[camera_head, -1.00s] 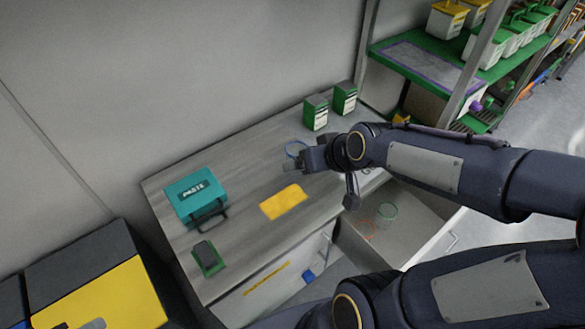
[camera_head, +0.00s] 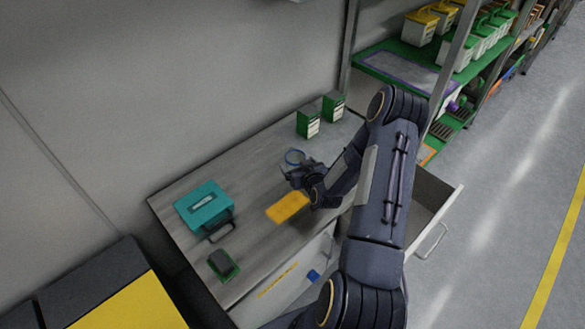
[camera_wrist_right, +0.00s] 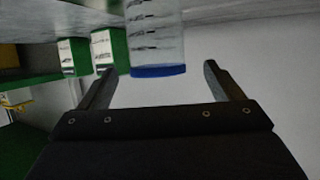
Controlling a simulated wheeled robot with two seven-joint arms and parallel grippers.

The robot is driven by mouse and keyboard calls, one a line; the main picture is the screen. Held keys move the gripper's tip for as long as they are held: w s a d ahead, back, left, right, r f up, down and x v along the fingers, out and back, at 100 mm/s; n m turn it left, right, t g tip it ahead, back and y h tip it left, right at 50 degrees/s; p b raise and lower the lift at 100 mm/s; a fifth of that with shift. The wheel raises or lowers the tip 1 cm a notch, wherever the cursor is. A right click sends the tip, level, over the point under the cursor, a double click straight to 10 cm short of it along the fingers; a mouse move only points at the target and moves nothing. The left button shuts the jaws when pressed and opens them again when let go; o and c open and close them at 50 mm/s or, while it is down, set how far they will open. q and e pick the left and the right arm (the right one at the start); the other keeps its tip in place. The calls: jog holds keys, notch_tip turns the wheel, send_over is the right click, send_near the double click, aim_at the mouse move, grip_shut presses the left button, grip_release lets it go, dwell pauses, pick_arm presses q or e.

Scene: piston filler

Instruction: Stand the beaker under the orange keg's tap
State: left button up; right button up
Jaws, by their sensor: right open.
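The beaker (camera_head: 295,157) is a clear cylinder with a blue rim, standing on the grey worktop near the back. My right gripper (camera_head: 291,172) is just in front of it, low over the worktop. In the right wrist view the clear wall of the beaker (camera_wrist_right: 156,40) shows dark marks and the blue rim. There the open fingers of my right gripper (camera_wrist_right: 160,67) lie to either side of the beaker's line, and nothing is held. I cannot tell how deep the beaker is between them. No orange keg or tap can be made out. My left gripper is not in view.
Two green-and-white boxes (camera_head: 309,123) stand behind the beaker. A teal case (camera_head: 203,204), a yellow sheet (camera_head: 287,207) and a dark green-edged device (camera_head: 223,264) lie on the worktop. An open drawer (camera_head: 428,205) juts out at right, partly hidden by my arm. Shelving (camera_head: 394,69) stands behind.

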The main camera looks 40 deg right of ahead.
aim_at(294, 156)
jog(key=p+x, duration=0.1)
jog(key=x, duration=0.5)
jog(key=shift+w+d, duration=0.25)
jog(key=shift+w, duration=0.05)
jog(key=c, duration=1.2)
jog(key=shift+r, duration=0.1)
